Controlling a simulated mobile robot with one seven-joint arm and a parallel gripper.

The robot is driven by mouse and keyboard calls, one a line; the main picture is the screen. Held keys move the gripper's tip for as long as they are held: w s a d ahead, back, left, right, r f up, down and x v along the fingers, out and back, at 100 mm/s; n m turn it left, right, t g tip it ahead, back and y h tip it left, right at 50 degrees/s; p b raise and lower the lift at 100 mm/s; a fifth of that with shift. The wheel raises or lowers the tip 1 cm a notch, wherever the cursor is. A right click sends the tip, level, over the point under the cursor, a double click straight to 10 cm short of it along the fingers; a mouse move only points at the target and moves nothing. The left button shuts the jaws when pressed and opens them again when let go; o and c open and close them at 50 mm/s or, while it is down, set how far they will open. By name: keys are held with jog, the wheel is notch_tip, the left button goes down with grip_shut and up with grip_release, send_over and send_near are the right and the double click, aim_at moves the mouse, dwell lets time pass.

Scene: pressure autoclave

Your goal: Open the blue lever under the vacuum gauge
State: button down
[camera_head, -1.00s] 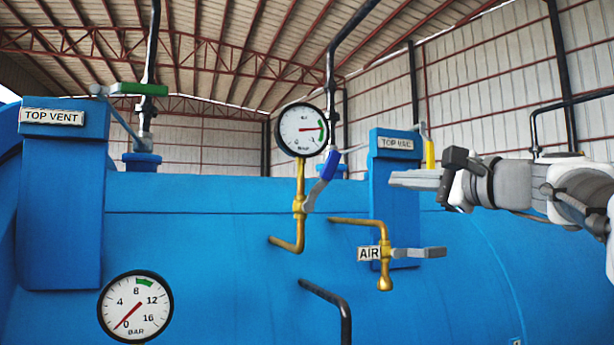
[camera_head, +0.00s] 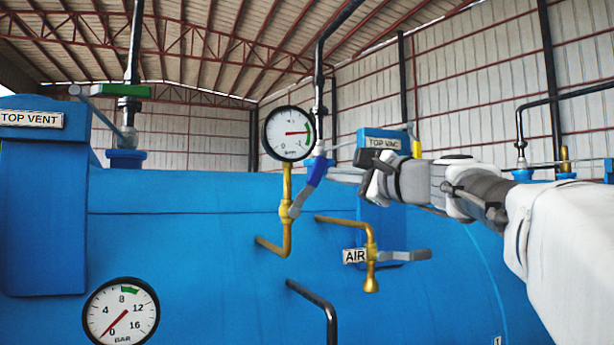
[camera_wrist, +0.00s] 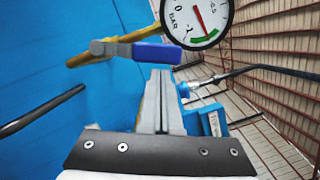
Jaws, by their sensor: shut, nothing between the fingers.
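The blue lever (camera_head: 317,171) sits on a brass pipe just below the vacuum gauge (camera_head: 289,133) and slants up to the right. In the wrist view the blue lever (camera_wrist: 156,53) lies across the picture just beyond my fingertips, with the gauge (camera_wrist: 198,22) above it to the right. My gripper (camera_head: 335,175) is shut and empty, its tips pointing left at the lever's right side. In the wrist view my gripper (camera_wrist: 160,74) shows its closed fingers ending at the lever's lower edge. I cannot tell whether they touch it.
The TOP VAC post (camera_head: 384,143) stands behind my gripper. The AIR valve (camera_head: 371,257) with a grey lever is below. A dark pipe (camera_head: 322,303) projects lower down. The TOP VENT post (camera_head: 40,200) and a pressure gauge (camera_head: 121,311) are at left.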

aim_at(321, 162)
jog(key=a+r+n, duration=0.1)
jog(key=a+n, duration=0.1)
jog(key=n, duration=0.1)
jog(key=shift+s+a+r+n+g, duration=0.2)
jog(key=shift+s+r+n+g, duration=0.1)
jog(key=shift+s+r+g, duration=0.1)
jog(key=shift+s+a+r+n, duration=0.15)
jog(key=shift+a+n, duration=0.15)
jog(key=shift+n, duration=0.15)
jog(key=shift+s+a+r+n, duration=0.1)
jog(key=shift+a+n, duration=0.2)
jog(key=shift+n, duration=0.15)
jog(key=shift+w, duration=0.1)
